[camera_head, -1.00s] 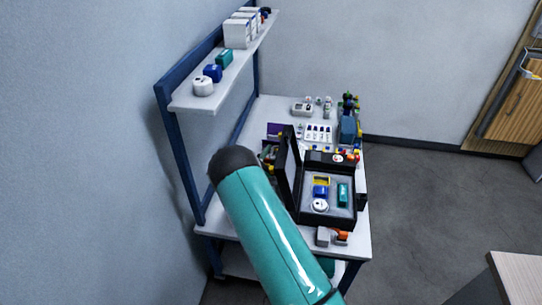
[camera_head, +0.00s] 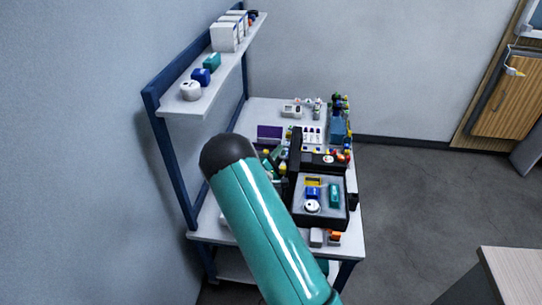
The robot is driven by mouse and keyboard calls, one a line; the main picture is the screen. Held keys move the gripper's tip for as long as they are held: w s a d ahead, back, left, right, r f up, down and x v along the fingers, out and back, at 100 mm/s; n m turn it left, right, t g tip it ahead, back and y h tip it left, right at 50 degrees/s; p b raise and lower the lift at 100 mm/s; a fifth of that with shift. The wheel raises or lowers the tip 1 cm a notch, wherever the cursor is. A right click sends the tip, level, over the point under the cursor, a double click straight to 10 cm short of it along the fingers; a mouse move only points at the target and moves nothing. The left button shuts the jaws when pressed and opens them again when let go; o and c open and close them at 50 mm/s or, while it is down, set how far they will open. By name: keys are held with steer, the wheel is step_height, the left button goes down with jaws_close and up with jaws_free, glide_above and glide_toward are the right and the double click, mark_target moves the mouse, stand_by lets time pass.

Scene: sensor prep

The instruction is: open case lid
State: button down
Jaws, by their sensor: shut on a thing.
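The black case (camera_head: 345,207) sits open on the workbench, right of my teal arm. The dark lid (camera_head: 296,152) stands up along the left side of the case, seen nearly edge-on. My arm covers the area to the left of the case and the lower part of the lid. My gripper cannot be made out; only the teal arm link with its black end shows.
The white workbench (camera_head: 267,107) also holds a purple item (camera_head: 269,132), several small bottles and coloured parts. Small grey and orange blocks (camera_head: 334,238) lie at its front edge. A shelf (camera_head: 187,104) with boxes hangs at left. The floor at right is clear.

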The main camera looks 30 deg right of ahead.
steer(key=shift+w+r, duration=0.1)
steer(key=shift+r, duration=0.15)
steer(key=c, duration=1.5)
jaws_free()
steer(key=shift+c, duration=0.2)
steer(key=shift+o, duration=0.3)
steer(key=shift+f, duration=0.1)
steer(key=shift+f, duration=0.1)
steer(key=v, duration=1.3)
steer(key=shift+s+a, duration=0.3)
steer(key=shift+a+f, duration=0.1)
steer(key=f+v, duration=0.1)
steer(key=v, duration=1.4)
steer(key=shift+s+f, duration=0.3)
steer(key=shift+s, duration=0.25)
